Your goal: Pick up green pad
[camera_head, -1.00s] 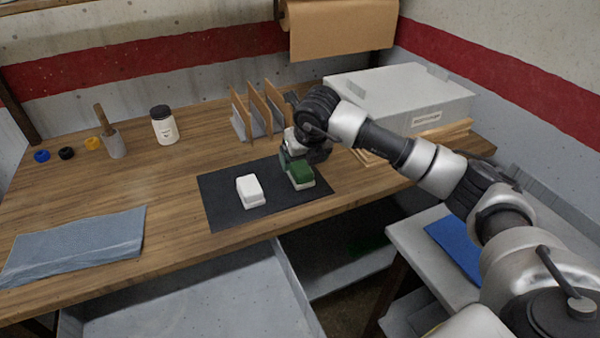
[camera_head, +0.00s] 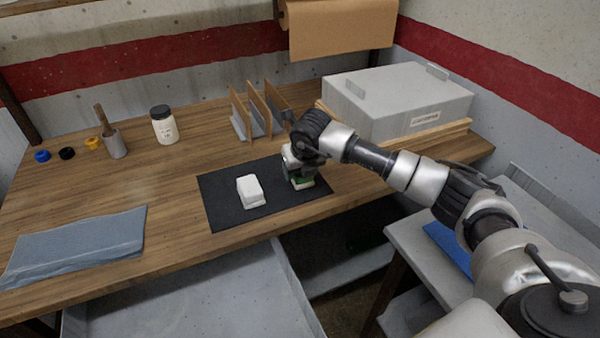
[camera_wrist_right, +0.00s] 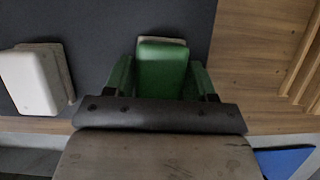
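The green pad (camera_head: 304,182) sits on a pale block at the right part of the dark mat (camera_head: 222,212). My right gripper (camera_head: 299,178) is down over it and hides most of it in the head view. In the right wrist view the green pad (camera_wrist_right: 161,68) lies between the two green fingers of my right gripper (camera_wrist_right: 160,78), one on each side. The fingers are spread around it; I cannot tell whether they touch it. A white pad (camera_head: 250,191) lies to the left on the mat, also seen in the right wrist view (camera_wrist_right: 28,82). My left gripper is not in view.
Upright dividers (camera_head: 258,108) stand behind the mat, and a large grey box (camera_head: 395,100) stands behind right. A jar (camera_head: 163,125), a brush holder (camera_head: 114,146) and a blue cloth (camera_head: 75,245) are to the left. The table's front edge is close to the mat.

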